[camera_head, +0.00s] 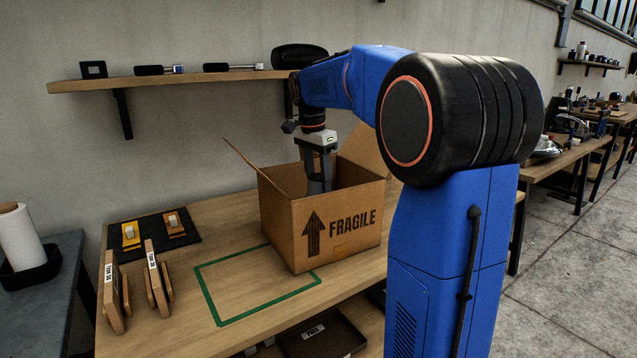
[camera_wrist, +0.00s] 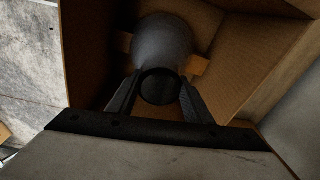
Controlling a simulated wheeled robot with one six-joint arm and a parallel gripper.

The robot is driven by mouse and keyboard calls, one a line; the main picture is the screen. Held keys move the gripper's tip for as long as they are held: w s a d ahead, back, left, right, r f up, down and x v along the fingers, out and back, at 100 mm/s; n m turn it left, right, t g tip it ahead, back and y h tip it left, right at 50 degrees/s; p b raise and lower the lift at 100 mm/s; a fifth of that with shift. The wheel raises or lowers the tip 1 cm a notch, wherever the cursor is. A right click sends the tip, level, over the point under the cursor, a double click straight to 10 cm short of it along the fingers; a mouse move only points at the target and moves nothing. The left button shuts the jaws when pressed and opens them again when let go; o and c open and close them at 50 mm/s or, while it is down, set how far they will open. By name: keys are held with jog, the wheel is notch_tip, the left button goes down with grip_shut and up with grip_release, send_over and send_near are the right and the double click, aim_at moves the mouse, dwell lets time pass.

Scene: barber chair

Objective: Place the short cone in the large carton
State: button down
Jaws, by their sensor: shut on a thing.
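The large carton (camera_head: 290,228) is an open brown cardboard box marked FRAGILE, standing on the wooden table with its flaps up. My gripper (camera_head: 319,186) reaches down into the carton from above; its fingertips are hidden behind the front wall in the head view. In the wrist view, my gripper (camera_wrist: 158,98) is shut on the short cone (camera_wrist: 160,45), a dark grey tapered piece with a round dark end towards the camera. The cone is inside the carton walls (camera_wrist: 262,60). I cannot tell whether it touches the carton floor.
A green outlined rectangle (camera_head: 207,290) lies on the table, partly beside the carton. Wooden blocks (camera_head: 112,290) and a black mat (camera_head: 151,245) with yellow pieces are at the left. A shelf (camera_head: 180,80) hangs on the wall behind. The carton's walls and flaps surround my gripper closely.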

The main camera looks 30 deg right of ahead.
jog(key=shift+f, duration=0.4)
jog(key=c, duration=0.9)
grip_release()
notch_tip(320, 180, up, 12)
jog(key=a, duration=0.1)
jog(key=shift+a, duration=0.25)
jog(key=shift+s, duration=0.15)
